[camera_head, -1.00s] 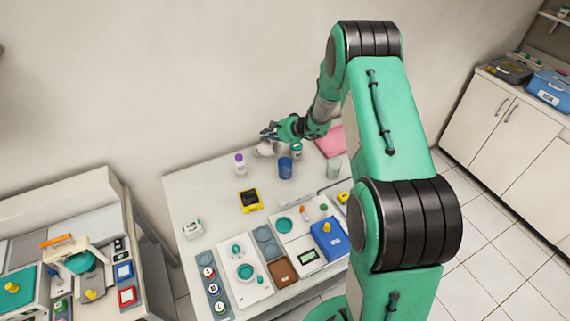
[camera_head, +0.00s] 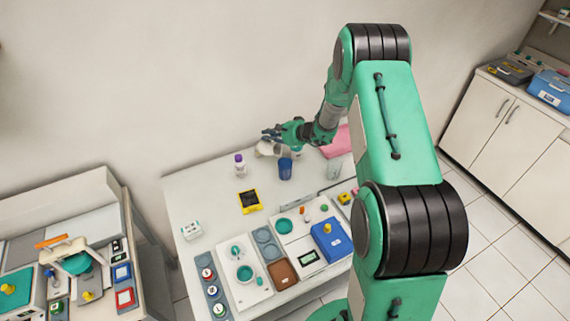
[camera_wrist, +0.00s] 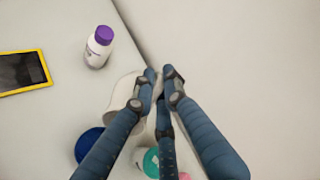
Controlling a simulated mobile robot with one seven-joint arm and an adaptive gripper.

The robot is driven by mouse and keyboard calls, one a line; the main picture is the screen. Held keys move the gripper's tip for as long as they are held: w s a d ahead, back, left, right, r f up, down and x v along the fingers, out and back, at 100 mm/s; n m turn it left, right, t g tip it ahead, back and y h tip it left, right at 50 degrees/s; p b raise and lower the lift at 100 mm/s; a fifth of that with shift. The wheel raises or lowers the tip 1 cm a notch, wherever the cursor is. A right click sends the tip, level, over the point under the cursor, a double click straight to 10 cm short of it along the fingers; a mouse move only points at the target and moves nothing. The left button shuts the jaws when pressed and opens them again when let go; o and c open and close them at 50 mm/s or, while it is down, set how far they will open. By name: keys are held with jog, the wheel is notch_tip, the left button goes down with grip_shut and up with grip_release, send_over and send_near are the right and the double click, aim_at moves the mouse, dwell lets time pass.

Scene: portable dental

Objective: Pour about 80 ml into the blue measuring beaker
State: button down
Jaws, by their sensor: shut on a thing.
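The blue measuring beaker (camera_head: 285,170) stands upright on the white table, below and to the right of my gripper in the head view. In the wrist view the beaker (camera_wrist: 88,145) is partly hidden behind a finger. My gripper (camera_head: 272,134) is shut on a white jug-like vessel (camera_head: 264,149), held close behind and above the beaker. In the wrist view the fingers (camera_wrist: 160,80) close around part of the white vessel (camera_wrist: 122,92), which looks tilted. Its contents are hidden, and I cannot see any liquid stream.
A white bottle with purple cap (camera_head: 239,166) stands left of the beaker. A teal-capped container (camera_wrist: 151,162) is close by the gripper. A clear glass (camera_head: 334,168) stands at right. A yellow-framed device (camera_head: 249,201) and trays lie in front.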

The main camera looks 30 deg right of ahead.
jog(key=shift+s+d+r, duration=0.1)
jog(key=shift+d+r, duration=0.05)
jog(key=shift+b, duration=0.35)
jog(key=shift+s+d+f+t+b, duration=0.2)
jog(key=shift+s+t+b, duration=0.1)
jog(key=shift+b, duration=0.5)
jog(key=shift+s+d+y+b, duration=0.1)
jog(key=shift+s+y+b, duration=0.2)
jog(key=shift+b, duration=0.45)
